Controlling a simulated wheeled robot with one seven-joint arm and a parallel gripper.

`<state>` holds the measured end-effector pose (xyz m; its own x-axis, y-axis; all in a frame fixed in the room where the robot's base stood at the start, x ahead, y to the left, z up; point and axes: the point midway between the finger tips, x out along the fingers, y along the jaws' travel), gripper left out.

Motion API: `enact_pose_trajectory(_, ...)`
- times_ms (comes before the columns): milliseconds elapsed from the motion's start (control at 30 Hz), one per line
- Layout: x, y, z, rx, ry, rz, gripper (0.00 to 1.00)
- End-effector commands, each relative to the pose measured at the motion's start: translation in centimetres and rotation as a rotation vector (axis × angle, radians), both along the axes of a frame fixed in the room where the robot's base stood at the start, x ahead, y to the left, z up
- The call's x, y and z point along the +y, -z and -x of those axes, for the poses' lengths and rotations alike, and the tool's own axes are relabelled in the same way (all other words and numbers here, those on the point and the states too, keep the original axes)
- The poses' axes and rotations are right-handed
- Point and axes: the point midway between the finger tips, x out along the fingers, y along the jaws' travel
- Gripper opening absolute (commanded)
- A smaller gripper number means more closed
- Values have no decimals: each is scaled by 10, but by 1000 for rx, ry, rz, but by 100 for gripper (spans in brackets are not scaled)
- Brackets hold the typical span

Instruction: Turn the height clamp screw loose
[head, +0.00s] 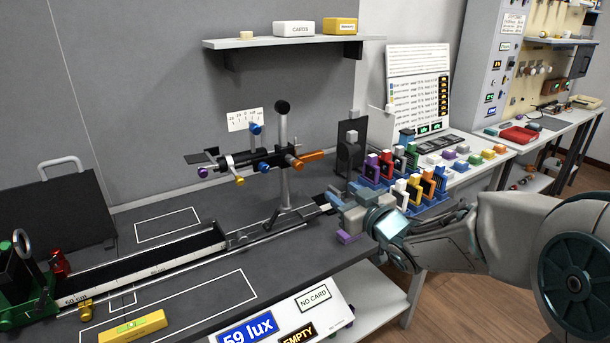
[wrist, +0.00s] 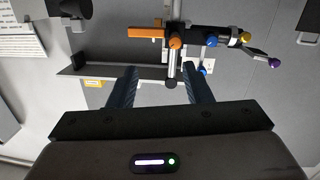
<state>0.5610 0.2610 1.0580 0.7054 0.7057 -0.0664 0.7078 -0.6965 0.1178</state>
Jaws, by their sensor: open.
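A post (head: 284,150) with a black round top stands on the bench rail and carries a horizontal black arm assembly with coloured knobs. An orange handle (head: 308,158) is at its right end. Blue knobs (head: 263,166) and a yellow knob (head: 239,180) sit further left. I cannot tell which knob is the height clamp screw. My gripper (head: 330,202) is right of the post and lower than the assembly, apart from it. In the wrist view, which is upside down, my open, empty gripper (wrist: 160,76) has the post top between its fingers, with an orange knob (wrist: 175,43) beyond.
The long rail (head: 150,262) runs along the dark bench. A rack of coloured holders (head: 400,185) and a black upright plate (head: 350,140) stand close behind my gripper. A wall shelf (head: 290,40) hangs above. A lux display panel (head: 285,315) is at the front edge.

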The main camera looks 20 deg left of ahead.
Motion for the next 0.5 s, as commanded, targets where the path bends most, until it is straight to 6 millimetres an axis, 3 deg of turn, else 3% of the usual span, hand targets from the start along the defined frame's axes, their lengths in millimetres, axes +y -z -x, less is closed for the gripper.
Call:
enact_pose_trajectory(267, 27, -1, -1, -38, -83, -57, 45)
enact_pose_trajectory(500, 59, -1, -28, -37, -83, -56, 45)
